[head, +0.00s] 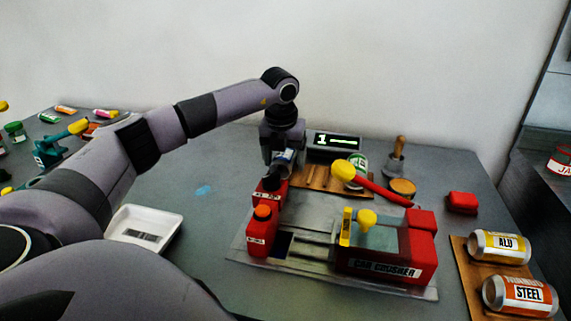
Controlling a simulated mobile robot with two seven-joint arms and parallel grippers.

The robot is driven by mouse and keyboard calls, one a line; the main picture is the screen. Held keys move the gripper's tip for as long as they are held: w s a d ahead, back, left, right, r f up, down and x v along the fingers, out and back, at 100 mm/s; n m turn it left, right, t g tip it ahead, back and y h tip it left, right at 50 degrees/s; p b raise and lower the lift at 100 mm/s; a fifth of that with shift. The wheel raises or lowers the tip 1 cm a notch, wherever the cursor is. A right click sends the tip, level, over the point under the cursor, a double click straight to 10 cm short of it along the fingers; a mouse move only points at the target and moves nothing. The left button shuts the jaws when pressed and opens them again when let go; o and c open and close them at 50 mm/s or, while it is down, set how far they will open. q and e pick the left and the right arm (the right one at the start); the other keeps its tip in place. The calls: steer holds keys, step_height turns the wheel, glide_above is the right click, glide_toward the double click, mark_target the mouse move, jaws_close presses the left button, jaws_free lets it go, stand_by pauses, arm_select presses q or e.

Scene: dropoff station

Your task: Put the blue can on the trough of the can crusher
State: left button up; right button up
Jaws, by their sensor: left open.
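The can crusher (390,268) stands on the table right of centre, a red block with a yellow-knobbed red lever. Its metal trough (315,247) lies open to the left of the block. My left gripper (283,160) points down behind the crusher's left end and is open. A small can with blue and white on it (286,156) shows at the fingers, partly hidden by them. I cannot tell whether the fingers touch it. My right gripper is not in view.
Two red containers (262,230) stand at the crusher's left end. Behind are a wooden slatted rack (318,178), a green-and-white can (359,168) and a display (335,141). ALU (500,246) and STEEL (520,295) cans lie at right. A white tray (150,221) sits left.

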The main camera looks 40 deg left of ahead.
arm_select(q)
steer(key=c, duration=0.6)
steer(key=shift+r, duration=0.1)
step_height(320, 180, up, 2)
steer(key=shift+p, duration=1)
step_height(320, 180, up, 3)
steer(key=shift+f+p, duration=0.2)
steer(key=shift+p, duration=0.95)
steer(key=shift+r, duration=0.15)
